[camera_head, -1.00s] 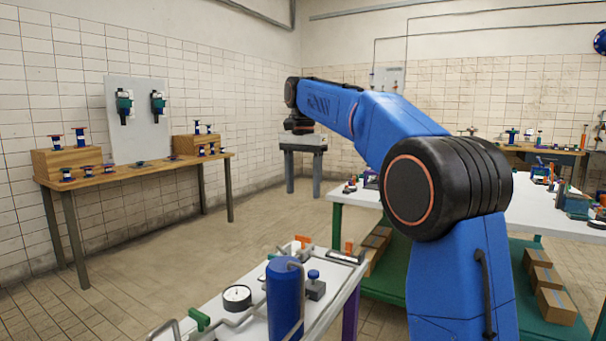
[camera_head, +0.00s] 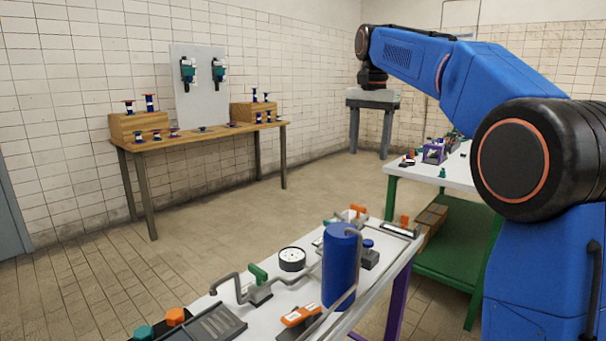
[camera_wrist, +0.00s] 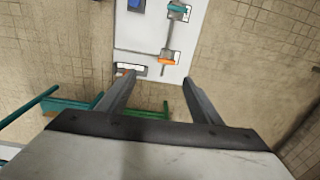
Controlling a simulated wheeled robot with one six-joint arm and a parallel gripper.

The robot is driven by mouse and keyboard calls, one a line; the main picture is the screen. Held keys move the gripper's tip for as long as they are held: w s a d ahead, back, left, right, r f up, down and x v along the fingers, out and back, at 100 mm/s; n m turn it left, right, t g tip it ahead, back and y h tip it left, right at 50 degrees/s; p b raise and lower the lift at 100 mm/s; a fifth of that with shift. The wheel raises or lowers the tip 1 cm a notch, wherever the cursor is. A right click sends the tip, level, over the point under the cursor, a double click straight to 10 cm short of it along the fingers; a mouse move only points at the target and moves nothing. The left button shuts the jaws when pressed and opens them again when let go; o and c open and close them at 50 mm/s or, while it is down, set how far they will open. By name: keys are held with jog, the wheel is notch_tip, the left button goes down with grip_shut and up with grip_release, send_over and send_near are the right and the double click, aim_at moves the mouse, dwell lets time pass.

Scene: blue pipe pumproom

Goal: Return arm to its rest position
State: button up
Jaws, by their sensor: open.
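My blue arm is raised on the right of the head view, bent at the black elbow joint and reaching away to a dark wrist end. The gripper jaws are not clear in that view. In the wrist view my gripper (camera_wrist: 158,80) is open, with two dark fingers spread apart and nothing between them but the scene below. The fingers are above a white bench top (camera_wrist: 145,38) and the tiled floor. No object is held.
A white bench (camera_head: 262,318) with a blue cylinder (camera_head: 339,265) and a gauge (camera_head: 292,259) stands in front. A wooden table (camera_head: 205,137) stands along the left wall. A green-framed table (camera_head: 440,245) is at right. The middle floor (camera_head: 290,195) is clear.

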jog(key=s+d+f+n+t, duration=0.15)
jog(key=s+f, duration=0.35)
jog(key=s, duration=0.5)
jog(key=s+d+f+n+t, duration=0.1)
jog(key=s+d+f+n, duration=0.25)
jog(key=s, duration=0.65)
jog(key=s+d+f+n+t, duration=0.1)
jog(key=s+f+n+t, duration=0.1)
jog(key=s+f, duration=1.6)
notch_tip(320, 180, down, 4)
jog(key=shift+s+n, duration=0.3)
jog(key=shift+n, duration=0.5)
